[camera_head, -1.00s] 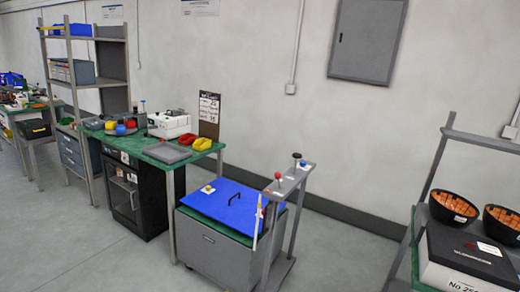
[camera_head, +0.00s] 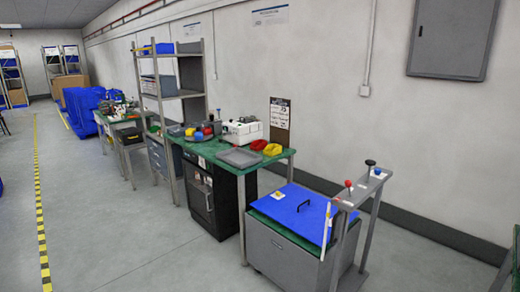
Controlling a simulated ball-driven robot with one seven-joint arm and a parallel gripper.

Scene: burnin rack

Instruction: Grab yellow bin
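A small yellow bin (camera_head: 272,150) sits on the green-topped workbench (camera_head: 222,157), near its right end. A red bin (camera_head: 258,144) stands just behind and to the left of it. A grey tray (camera_head: 240,157) lies to its left, nearer the bench's front edge. The bins look small from here and their contents cannot be made out. My gripper is not in view.
A grey cart with a blue lid (camera_head: 295,212) and a grey stand (camera_head: 345,210) are right of the bench. A shelf unit (camera_head: 185,93) rises at the bench's left. Open floor (camera_head: 150,240) lies in front, with a yellow-black line (camera_head: 40,215).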

